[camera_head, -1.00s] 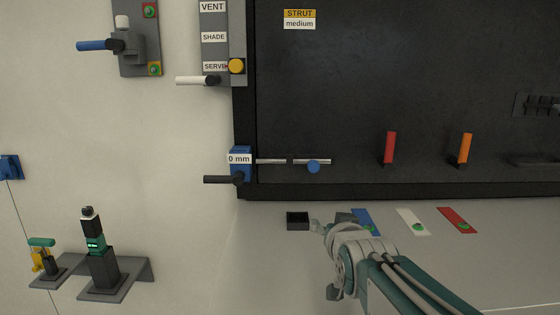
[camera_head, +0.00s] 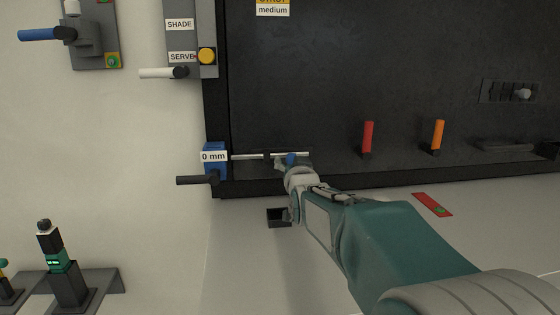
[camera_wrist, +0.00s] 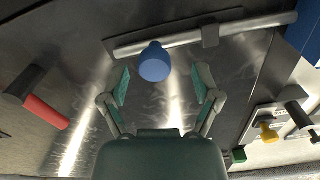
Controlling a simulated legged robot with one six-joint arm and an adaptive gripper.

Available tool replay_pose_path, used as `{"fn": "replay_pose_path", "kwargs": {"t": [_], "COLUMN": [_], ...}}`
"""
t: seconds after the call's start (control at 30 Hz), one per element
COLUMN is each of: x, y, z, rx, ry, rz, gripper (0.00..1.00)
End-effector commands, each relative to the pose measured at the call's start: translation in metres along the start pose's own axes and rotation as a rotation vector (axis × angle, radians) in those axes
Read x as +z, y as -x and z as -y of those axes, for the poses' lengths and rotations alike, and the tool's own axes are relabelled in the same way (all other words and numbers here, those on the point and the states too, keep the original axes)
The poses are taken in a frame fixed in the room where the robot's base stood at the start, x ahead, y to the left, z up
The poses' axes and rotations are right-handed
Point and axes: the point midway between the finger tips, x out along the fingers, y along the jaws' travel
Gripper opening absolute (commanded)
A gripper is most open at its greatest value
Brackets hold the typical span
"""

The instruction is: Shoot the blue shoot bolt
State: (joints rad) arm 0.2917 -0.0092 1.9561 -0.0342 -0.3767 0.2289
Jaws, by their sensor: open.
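The shoot bolt is a thin silver rod (camera_head: 248,157) running level along the lower left of the dark panel. Its blue knob (camera_head: 291,158) stands out near the rod's right end. In the wrist view the blue knob (camera_wrist: 155,62) is ahead of and between my fingers, and the rod (camera_wrist: 170,37) crosses behind it through a dark bracket (camera_wrist: 210,36). My gripper (camera_head: 283,164) is open at the knob and partly covers it in the head view. In the wrist view my open gripper (camera_wrist: 160,84) has a finger at either side, with gaps to the knob.
A blue block labelled 0 mm (camera_head: 214,158) with a black handle (camera_head: 196,180) sits left of the rod. Red (camera_head: 368,138) and orange (camera_head: 438,136) handles stand to the right. A small black open box (camera_head: 278,217) lies below my gripper.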

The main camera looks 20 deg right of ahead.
Motion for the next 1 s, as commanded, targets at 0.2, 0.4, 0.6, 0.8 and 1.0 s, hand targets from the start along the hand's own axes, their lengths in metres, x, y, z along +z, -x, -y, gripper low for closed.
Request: {"fn": "replay_pose_path", "kwargs": {"t": [0.2,0.4,0.6,0.8,1.0], "x": [0.0,0.0,0.0,0.0,0.0], "y": [-0.021,-0.022,-0.022,-0.022,-0.022], "z": [-0.002,-0.001,-0.001,-0.001,-0.001], "rx": [0.002,0.001,0.001,0.001,0.001], "ry": [-0.001,0.0,0.0,0.0,0.0], "rz": [0.001,0.0,0.0,0.0,0.0], "gripper": [0.81,0.81,0.36,0.0,0.0]}}
